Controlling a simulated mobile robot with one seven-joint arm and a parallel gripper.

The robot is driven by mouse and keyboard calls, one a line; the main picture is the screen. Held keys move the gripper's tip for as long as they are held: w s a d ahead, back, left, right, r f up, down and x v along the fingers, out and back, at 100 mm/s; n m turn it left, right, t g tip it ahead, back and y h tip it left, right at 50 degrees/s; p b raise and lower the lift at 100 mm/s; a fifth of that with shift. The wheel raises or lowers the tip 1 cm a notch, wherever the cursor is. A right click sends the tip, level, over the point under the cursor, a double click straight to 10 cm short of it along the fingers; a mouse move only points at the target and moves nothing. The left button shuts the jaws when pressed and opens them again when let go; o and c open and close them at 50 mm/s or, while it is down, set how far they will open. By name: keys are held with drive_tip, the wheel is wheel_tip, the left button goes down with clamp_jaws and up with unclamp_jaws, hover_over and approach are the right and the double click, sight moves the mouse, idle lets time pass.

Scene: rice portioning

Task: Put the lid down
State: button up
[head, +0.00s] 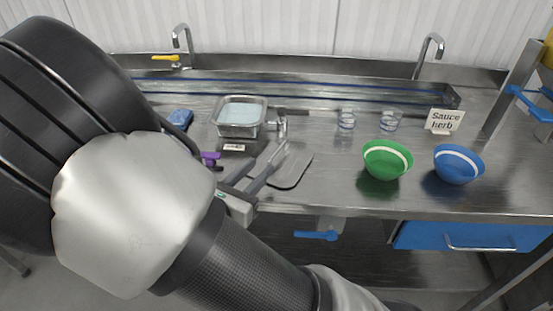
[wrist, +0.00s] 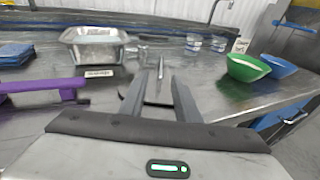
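A steel container (head: 240,117) with pale contents stands uncovered behind my gripper, left of centre.
A green bowl (head: 387,160) and a blue bowl (head: 458,164) stand to the right, near the front edge. Two clear cups (head: 346,120) and a "Sauce herb" sign (head: 444,121) are behind them. A purple-handled item (wrist: 42,87) lies left. Counter between the grey piece and green bowl is clear.

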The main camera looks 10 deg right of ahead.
sight(278, 149)
drive_tip(key=b+x, duration=0.2)
drive_tip(key=x, duration=0.9)
drive_tip(key=shift+d, duration=0.15)
drive_tip(key=shift+s, duration=0.1)
drive_tip(key=shift+c, duration=0.2)
clamp_jaws()
